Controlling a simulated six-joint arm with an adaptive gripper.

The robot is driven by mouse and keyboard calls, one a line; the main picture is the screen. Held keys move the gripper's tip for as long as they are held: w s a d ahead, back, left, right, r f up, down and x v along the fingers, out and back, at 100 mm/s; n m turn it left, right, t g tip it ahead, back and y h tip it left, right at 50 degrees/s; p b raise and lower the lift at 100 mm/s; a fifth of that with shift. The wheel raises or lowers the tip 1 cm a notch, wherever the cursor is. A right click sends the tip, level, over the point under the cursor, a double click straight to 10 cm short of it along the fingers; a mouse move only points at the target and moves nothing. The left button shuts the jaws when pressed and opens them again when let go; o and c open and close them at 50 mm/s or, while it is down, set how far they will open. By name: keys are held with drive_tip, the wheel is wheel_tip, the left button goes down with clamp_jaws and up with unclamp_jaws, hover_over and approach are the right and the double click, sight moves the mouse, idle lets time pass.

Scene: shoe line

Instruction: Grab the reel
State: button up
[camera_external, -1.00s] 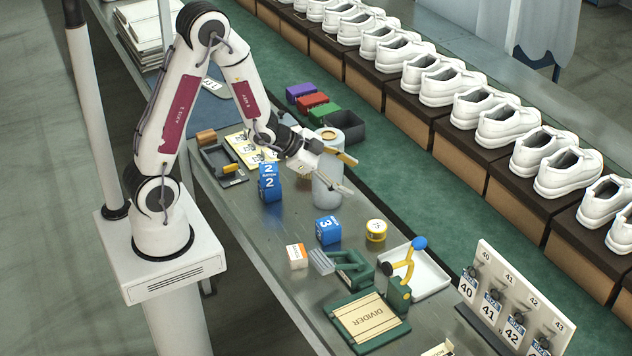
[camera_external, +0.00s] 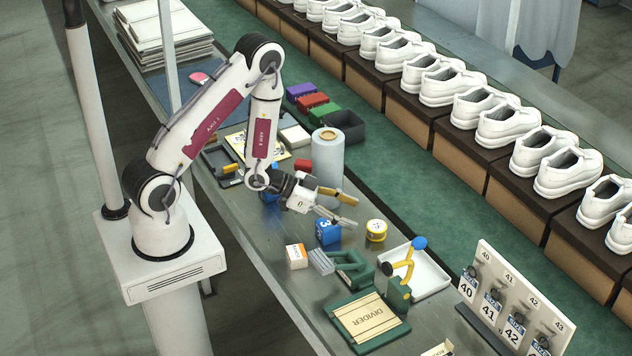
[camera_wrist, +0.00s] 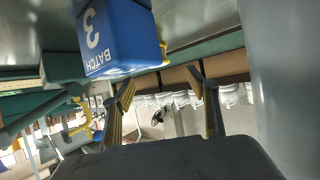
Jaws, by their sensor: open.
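A small yellow-and-white round piece (camera_external: 376,230), which looks like the reel, stands on the grey bench just right of the blue BATCH 3 cube (camera_external: 328,231). My gripper (camera_external: 348,211) is open and empty, low over the bench, its fingers pointing right, behind and left of the round piece. In the wrist view the open fingers (camera_wrist: 162,84) show with nothing between them. The blue cube (camera_wrist: 115,38) fills the upper left there and hides most of a yellow edge (camera_wrist: 163,50), probably the round piece.
A tall pale roll (camera_external: 328,163) stands behind my gripper; its grey side (camera_wrist: 285,70) fills the wrist view's right. An orange-white box (camera_external: 297,256), green stand (camera_external: 399,292), white tray (camera_external: 430,275) and DIVIDER holder (camera_external: 369,319) lie nearer. Shoes on boxes line the far side.

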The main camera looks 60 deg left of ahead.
sight(374, 225)
drive_tip(key=shift+f, duration=0.1)
idle(0.3)
drive_tip(key=shift+x, duration=1.3)
drive_tip(key=shift+d+f, duration=0.1)
drive_tip(key=shift+d+x, duration=0.2)
drive_tip(key=shift+x, duration=1.65)
drive_tip(key=shift+w+d+f, duration=0.3)
drive_tip(key=shift+f, duration=0.05)
drive_tip(key=c, duration=1.2)
